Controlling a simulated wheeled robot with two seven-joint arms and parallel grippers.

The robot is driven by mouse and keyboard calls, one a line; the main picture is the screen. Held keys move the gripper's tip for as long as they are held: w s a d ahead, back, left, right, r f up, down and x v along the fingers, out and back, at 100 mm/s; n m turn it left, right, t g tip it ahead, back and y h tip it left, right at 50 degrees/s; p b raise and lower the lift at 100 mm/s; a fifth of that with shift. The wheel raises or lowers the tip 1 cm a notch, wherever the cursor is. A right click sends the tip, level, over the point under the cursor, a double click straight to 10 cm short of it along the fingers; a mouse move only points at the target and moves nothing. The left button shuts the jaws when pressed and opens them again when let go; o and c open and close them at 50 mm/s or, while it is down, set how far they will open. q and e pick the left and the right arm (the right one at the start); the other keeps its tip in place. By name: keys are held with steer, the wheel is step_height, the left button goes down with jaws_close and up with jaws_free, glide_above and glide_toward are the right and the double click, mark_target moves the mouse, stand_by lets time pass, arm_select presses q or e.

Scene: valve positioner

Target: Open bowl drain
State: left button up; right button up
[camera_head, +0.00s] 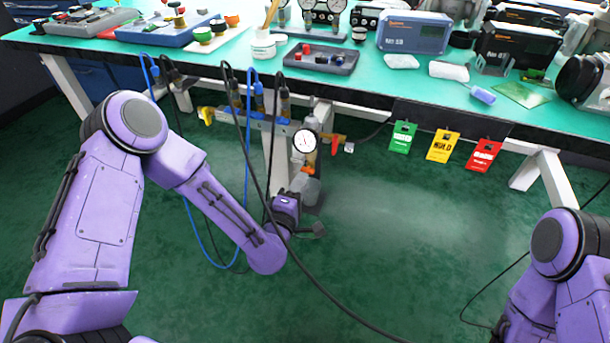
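An air filter unit with a round white dial gauge (304,141) hangs under the front edge of the bench. Below the gauge is a greyish bowl (311,186) with an orange-red part at its top. The bowl's lower end and any drain there are hidden or too small to make out. My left gripper (310,222) is just below and left of the bowl, under the bench. Its wrist hides most of the fingers, so I cannot tell whether they are open or touch the drain. My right arm shows at the lower right edge; its gripper is out of view.
The green-topped bench (370,85) spans the back, with instruments on it. Green, yellow and red tags (442,146) hang right. Blue and black hoses hang near my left arm.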

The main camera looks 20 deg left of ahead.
mark_target(308, 171)
arm_select(q)
steer(key=shift+w+d, duration=0.1)
steer(key=shift+w, duration=1.85)
jaws_close()
steer(key=shift+m, duration=0.4)
steer(key=shift+f+m+p, duration=0.1)
steer(key=shift+m+p, duration=1.3)
steer(key=shift+m, duration=7.1)
